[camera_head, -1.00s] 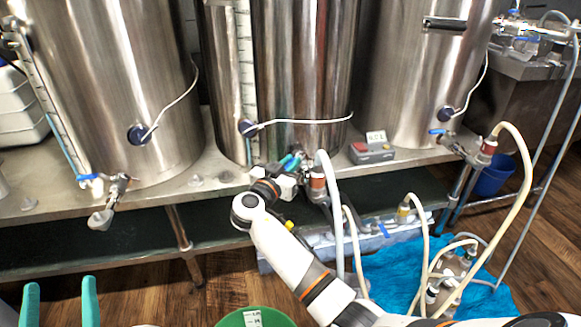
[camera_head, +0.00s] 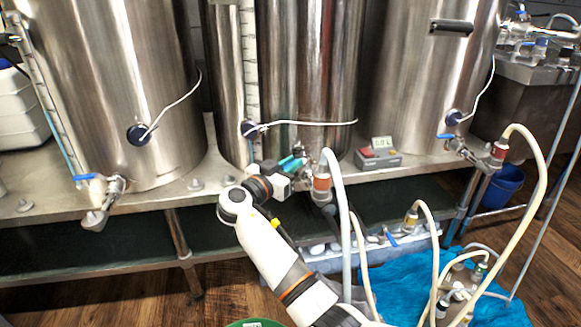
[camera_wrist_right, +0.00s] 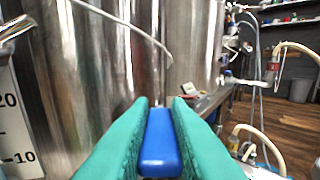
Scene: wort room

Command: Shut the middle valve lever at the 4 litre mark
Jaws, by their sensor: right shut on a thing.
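The middle steel tank (camera_head: 305,60) has its valve low on its front, with a white hose (camera_head: 335,180) joined by an orange-red coupling (camera_head: 321,186). My right gripper (camera_head: 291,163) is at this valve, its teal fingers in front of the tank. In the right wrist view the gripper (camera_wrist_right: 161,106) is shut on the blue valve lever (camera_wrist_right: 159,145), which lies between both fingers. The lever's angle to the valve body is hard to tell, as the gripper covers it in the head view. My left gripper is out of view.
A small red-and-grey display box (camera_head: 378,157) stands on the shelf; its digits are too small to read surely. Tanks with blue-levered valves stand either side. Hoses and a pump lie over a blue cloth (camera_head: 400,280). A green bucket (camera_head: 255,323) shows at the bottom edge.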

